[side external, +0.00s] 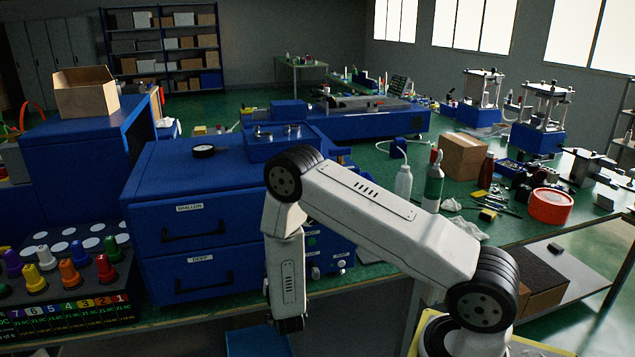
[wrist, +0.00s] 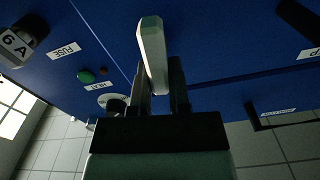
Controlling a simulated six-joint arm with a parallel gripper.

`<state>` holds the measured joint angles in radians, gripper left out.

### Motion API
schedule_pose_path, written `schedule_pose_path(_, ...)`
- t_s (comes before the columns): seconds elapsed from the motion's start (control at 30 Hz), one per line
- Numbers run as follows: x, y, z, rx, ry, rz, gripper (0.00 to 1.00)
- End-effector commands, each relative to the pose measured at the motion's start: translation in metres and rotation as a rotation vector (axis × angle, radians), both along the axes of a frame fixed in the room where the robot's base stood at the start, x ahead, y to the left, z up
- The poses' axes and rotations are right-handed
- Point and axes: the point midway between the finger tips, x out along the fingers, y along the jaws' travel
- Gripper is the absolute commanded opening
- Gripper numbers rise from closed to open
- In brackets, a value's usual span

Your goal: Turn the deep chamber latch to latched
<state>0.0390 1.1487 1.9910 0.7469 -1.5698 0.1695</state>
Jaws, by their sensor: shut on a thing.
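A pale, faceted lever (wrist: 153,45) stands out from a blue panel in the wrist view; it appears to be the latch, though no label on it is readable. My gripper (wrist: 159,80) has its dark fingers on either side of the lever's lower end and is shut on it. The lever slants slightly, its free part pointing up in the picture. In the side external view, the deep drawer (side external: 206,282) with its DEEP label sits below the shallow drawer (side external: 197,229), both closed. There, my arm hides the lever and the fingers.
A FUSE label (wrist: 64,50), a black knob marked 6 A (wrist: 22,40) and a green button (wrist: 86,75) are on the panel near my gripper. A dark handle (wrist: 298,18) shows at right. A knob rack (side external: 65,275) stands left of the drawers.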

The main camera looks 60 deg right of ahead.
Motion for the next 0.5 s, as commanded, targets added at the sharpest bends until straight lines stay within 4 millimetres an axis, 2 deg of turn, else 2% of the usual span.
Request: schedule_pose_path(0.5, -0.0061, -0.0054, -0.0045, 0.326, -0.323, 0.001, 0.00)
